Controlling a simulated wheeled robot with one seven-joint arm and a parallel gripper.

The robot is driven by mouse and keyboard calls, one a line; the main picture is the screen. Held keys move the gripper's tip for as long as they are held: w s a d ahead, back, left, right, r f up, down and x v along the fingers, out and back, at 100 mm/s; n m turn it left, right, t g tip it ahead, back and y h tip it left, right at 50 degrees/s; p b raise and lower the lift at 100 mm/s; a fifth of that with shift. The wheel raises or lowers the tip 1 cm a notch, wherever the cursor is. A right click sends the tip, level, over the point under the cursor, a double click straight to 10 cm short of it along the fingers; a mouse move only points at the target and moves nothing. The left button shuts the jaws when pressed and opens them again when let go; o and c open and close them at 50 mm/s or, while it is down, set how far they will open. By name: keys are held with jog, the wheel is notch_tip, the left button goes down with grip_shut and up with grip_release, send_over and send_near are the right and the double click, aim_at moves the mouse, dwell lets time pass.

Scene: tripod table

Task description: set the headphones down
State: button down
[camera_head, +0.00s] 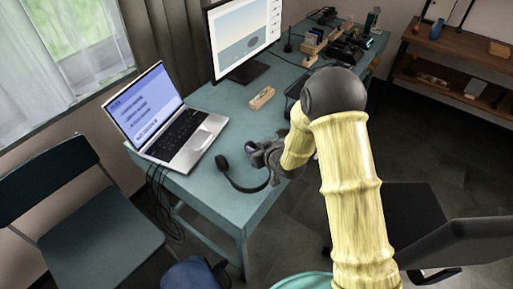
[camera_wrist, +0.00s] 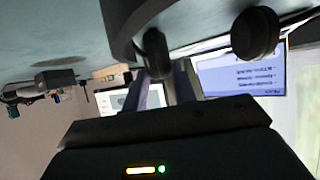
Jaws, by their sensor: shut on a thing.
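The dark headphones (camera_head: 243,186) are at the near edge of the teal table (camera_head: 203,203), to the right of the laptop. One ear cup and the curved band show on the left of my gripper (camera_head: 262,152). My gripper is shut on the headphones, and my yellow arm hides part of that area. In the wrist view, which looks upside down, the grey band of the headphones (camera_wrist: 190,14) and a round ear cup lie just beyond my gripper (camera_wrist: 165,88). I cannot tell whether the headphones touch the tabletop.
An open laptop (camera_head: 183,139) stands to the left, with a monitor (camera_head: 243,38) behind. A small wooden block (camera_head: 262,97) lies mid-table. Several small items crowd the far end. A dark chair (camera_head: 450,243) is at the right, another (camera_head: 85,210) at the left. Bare tabletop lies between laptop and headphones.

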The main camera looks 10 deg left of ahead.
jog(key=shift+w+d, duration=0.1)
jog(key=shift+d, duration=0.05)
jog(key=shift+f, duration=0.1)
jog(key=c, duration=1.1)
grip_release()
jog(key=shift+r, duration=0.2)
jog(key=v, duration=1.2)
jog(key=shift+f, duration=0.15)
jog(key=shift+d, duration=0.1)
